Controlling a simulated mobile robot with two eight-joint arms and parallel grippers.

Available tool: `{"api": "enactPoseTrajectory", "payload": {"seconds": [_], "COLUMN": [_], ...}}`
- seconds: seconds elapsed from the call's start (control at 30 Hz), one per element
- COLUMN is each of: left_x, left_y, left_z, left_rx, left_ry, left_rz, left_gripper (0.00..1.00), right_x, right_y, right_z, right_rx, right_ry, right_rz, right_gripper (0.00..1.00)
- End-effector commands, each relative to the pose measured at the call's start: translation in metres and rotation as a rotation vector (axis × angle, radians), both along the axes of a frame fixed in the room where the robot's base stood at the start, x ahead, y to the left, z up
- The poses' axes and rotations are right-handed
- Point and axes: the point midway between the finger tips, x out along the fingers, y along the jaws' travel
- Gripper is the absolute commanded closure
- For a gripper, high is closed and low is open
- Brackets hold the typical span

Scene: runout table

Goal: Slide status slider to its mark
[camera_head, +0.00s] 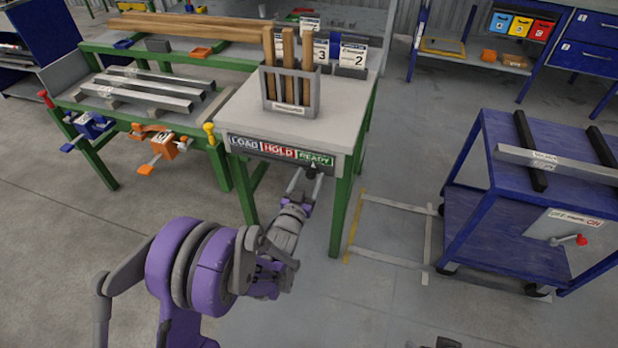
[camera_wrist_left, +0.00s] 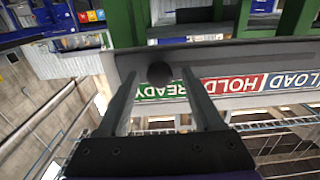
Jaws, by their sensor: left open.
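The status strip (camera_head: 281,152) on the front edge of the grey table has LOAD, HOLD and READY fields. The dark round slider knob (camera_head: 312,169) is under the READY field, at the strip's right end. In the left wrist view the knob (camera_wrist_left: 160,72) shows between the fingertips, in front of the green READY field (camera_wrist_left: 165,92). My left gripper (camera_head: 305,180) is open, with one finger on each side of the knob; I cannot tell whether either touches it. A small dark part (camera_head: 445,342) at the bottom edge may be my right gripper; its jaws cannot be made out.
A grey holder (camera_head: 289,96) with wooden strips stands on the table above the strip. A green bench (camera_head: 130,126) with clamps and metal bars is at left. A blue cart (camera_head: 510,195) with bars is at right. The floor between table and cart is clear.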

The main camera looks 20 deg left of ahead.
Motion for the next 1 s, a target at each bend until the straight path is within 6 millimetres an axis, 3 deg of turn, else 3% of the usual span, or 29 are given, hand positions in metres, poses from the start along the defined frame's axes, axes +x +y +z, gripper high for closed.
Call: {"api": "enactPoseTrajectory", "payload": {"seconds": [0.27, 0.67, 1.0], "left_x": [0.0020, 0.0017, 0.0016], "left_y": [-0.0003, -0.0002, -0.0002], "left_z": [0.0000, 0.0001, 0.0000], "left_rx": [0.000, 0.000, 0.000], "left_ry": [0.000, 0.000, 0.001], "left_rz": [0.000, 0.000, 0.000], "left_gripper": [0.32, 1.00, 1.00], "right_x": [-0.0001, -0.0001, 0.0000], "right_y": [0.0000, 0.0000, 0.0000], "right_z": [0.0000, 0.0000, 0.0000], "right_rx": [0.000, 0.000, 0.000], "right_ry": [0.000, 0.000, 0.000], "right_rz": [0.000, 0.000, 0.000], "right_gripper": [0.24, 0.24, 0.24]}}
